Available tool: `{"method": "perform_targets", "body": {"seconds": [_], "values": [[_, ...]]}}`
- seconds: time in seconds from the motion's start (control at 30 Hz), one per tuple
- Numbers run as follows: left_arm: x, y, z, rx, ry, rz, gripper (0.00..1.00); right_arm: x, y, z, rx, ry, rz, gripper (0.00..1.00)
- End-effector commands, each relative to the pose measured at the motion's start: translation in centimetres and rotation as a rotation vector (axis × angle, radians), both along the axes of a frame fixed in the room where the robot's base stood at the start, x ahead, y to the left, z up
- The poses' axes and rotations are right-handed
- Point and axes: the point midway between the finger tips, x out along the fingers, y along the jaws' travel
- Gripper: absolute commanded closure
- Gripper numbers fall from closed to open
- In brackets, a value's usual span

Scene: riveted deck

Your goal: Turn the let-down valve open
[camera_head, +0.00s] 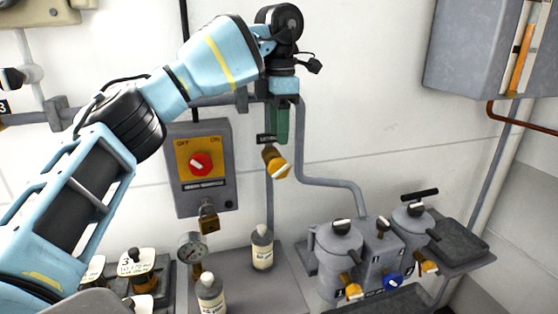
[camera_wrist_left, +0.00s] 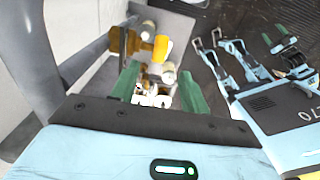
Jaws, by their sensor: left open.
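A yellow valve handle (camera_head: 275,163) sits on the wall pipe just below my left gripper (camera_head: 279,122), beside a dark tag too small to read. I take it for the let-down valve. In the left wrist view a yellow valve (camera_wrist_left: 154,46) lies just beyond the fingertips of my left gripper (camera_wrist_left: 160,85). The two green fingers are apart with nothing held between them. In the head view they overlap, and the gap from fingers to handle is hard to judge. What looks like my right gripper (camera_wrist_left: 284,44) shows small at the right of the left wrist view.
A grey switch box (camera_head: 203,190) with a red knob and padlock (camera_head: 208,217) is left of the valve. Below are a gauge (camera_head: 192,248), two bottles (camera_head: 262,247) (camera_head: 211,293), and grey pots (camera_head: 338,248) with yellow handles. A grey cabinet (camera_head: 470,45) hangs at upper right.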

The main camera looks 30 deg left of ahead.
Motion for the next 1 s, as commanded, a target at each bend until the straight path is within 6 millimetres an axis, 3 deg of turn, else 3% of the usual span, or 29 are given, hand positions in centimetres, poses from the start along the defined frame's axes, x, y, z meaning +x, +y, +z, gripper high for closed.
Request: {"method": "perform_targets", "body": {"seconds": [0.17, 0.33, 0.7, 1.0], "values": [[0.1, 0.0, -0.9, -0.002, 0.004, -0.002, 0.55, -0.2, -0.1, -0.2, -0.001, 0.005, 0.002, 0.33], [0.1, 0.0, -3.5, -0.004, 0.008, -0.003, 0.55, -0.7, 0.0, -0.8, 0.000, 0.020, 0.001, 0.33], [0.0, -0.1, -7.4, -0.002, -0.001, -0.002, 0.55, -0.1, 0.0, -0.1, 0.001, 0.002, 0.001, 0.33], [0.0, -0.1, -7.9, -0.003, -0.001, -0.002, 0.55, -0.2, 0.0, -0.2, 0.000, 0.005, 0.001, 0.33]]}}
